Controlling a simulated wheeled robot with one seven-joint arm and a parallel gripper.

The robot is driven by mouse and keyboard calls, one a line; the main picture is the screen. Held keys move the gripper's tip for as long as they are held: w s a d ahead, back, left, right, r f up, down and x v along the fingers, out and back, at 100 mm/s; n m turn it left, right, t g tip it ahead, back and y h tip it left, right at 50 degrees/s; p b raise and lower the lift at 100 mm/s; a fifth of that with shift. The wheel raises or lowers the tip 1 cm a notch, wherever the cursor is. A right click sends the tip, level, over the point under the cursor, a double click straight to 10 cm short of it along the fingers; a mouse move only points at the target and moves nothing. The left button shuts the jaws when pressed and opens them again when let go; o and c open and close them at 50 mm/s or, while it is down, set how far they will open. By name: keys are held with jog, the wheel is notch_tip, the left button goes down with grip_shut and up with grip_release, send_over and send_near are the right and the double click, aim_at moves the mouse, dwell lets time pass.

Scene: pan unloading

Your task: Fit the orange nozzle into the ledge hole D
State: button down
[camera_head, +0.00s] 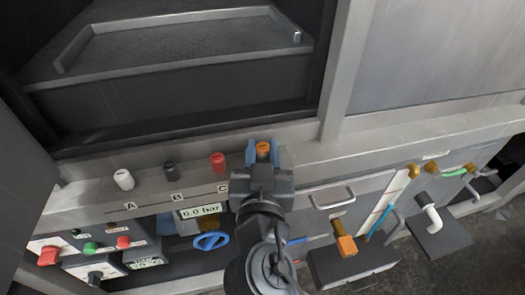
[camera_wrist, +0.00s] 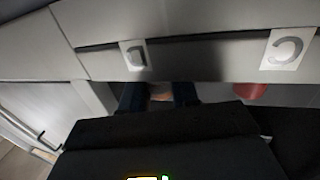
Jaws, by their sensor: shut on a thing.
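The orange nozzle (camera_head: 263,147) is between the fingers of my gripper (camera_head: 263,154) at the ledge (camera_head: 318,150), to the right of label C. My gripper is shut on it. In the wrist view my dark fingers (camera_wrist: 158,97) reach up below label D (camera_wrist: 136,55), with a small orange-brown patch of the nozzle (camera_wrist: 161,97) between them. Hole D is hidden by my gripper and the nozzle. I cannot tell whether the nozzle's lower end is in the hole or above it.
On the ledge to the left stand a white nozzle (camera_head: 124,179), a dark one (camera_head: 171,172) and a red one (camera_head: 218,162). Below are a pressure display (camera_head: 201,211), a blue handwheel (camera_head: 211,241) and a drawer handle (camera_head: 332,196). Pipes with brass fittings (camera_head: 413,170) stand at right.

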jog(key=shift+f+b, duration=0.3)
jog(key=c, duration=0.8)
grip_release()
jog(key=shift+s+d, duration=0.1)
jog(key=shift+s, duration=3.85)
